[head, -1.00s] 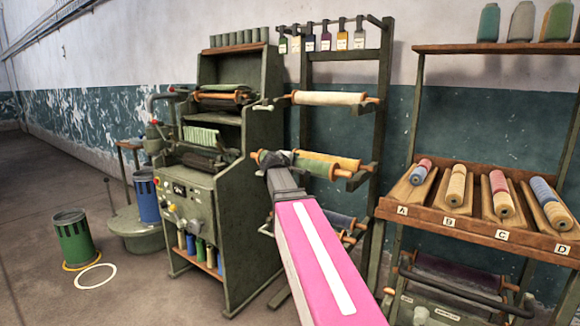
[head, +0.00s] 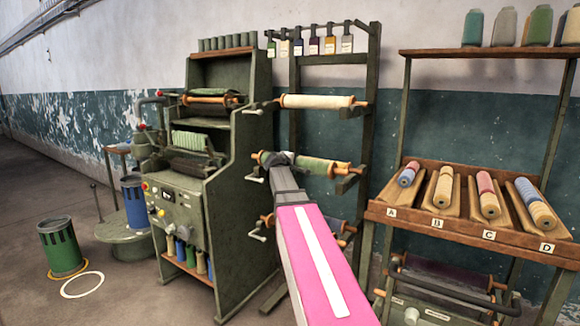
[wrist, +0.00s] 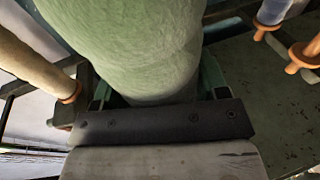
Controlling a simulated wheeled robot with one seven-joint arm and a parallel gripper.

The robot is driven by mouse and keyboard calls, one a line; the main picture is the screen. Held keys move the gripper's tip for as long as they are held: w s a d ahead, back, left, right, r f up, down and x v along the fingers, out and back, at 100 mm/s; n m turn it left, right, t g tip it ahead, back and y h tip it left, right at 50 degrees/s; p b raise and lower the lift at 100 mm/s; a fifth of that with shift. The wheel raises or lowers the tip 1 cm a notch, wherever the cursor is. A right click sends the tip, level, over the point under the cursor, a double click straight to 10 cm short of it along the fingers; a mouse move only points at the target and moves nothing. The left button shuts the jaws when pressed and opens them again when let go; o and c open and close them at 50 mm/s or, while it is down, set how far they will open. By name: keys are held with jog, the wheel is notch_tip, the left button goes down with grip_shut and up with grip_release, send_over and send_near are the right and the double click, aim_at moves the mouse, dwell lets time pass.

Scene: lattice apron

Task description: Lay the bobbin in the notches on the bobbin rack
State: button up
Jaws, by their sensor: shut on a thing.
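The green bobbin (head: 322,166) with orange ends lies roughly level across the front of the dark bobbin rack (head: 367,120). My gripper (head: 280,158) is shut on it near its left part. The green bobbin fills the upper middle of the wrist view (wrist: 135,45). In the head view it is close to the rack's middle arms. Whether it touches the notches cannot be told. A cream bobbin (head: 315,101) lies on the rack's upper arms and a dark purple one (head: 318,228) on its lower arms.
A green machine (head: 225,190) stands close to the left of the rack. At right, a wooden sloping stand (head: 465,234) labelled A to D holds several coloured bobbins, with cones on a shelf (head: 480,53) above.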

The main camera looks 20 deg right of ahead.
jog(key=shift+d+r+x, duration=0.1)
jog(key=shift+d+x, duration=0.05)
jog(key=shift+x, duration=0.95)
jog(key=shift+d+r+x, duration=0.1)
jog(key=shift+r+x, duration=0.05)
jog(key=shift+x, duration=1)
jog(key=shift+s, duration=0.1)
jog(key=shift+f, duration=1.95)
jog(key=o, duration=1.3)
jog(key=shift+s, duration=0.1)
jog(key=v, duration=1)
jog(key=shift+s+a, duration=0.25)
